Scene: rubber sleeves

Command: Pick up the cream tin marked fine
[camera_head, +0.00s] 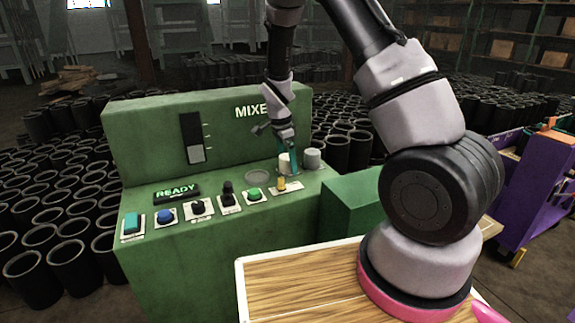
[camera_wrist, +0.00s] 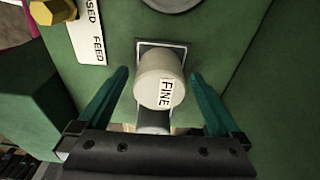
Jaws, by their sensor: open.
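The cream tin (camera_wrist: 153,80) marked FINE is in the wrist view, seen from above, its label facing up. It stands on the green console inside a pale square outline. My gripper (camera_wrist: 158,74) is open, with one teal finger on each side of the tin and a gap showing on both sides. In the head view the cream tin (camera_head: 285,166) is near the right end of the console top, partly hidden by my gripper (camera_head: 288,154), which comes down over it from above.
A grey tin (camera_head: 312,158) stands close to the right of the cream one. A yellow knob (camera_head: 281,184) is just in front, also in the wrist view (camera_wrist: 52,11). A round recess (camera_head: 257,176) lies to the left. The green MIXER panel (camera_head: 222,130) rises behind.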

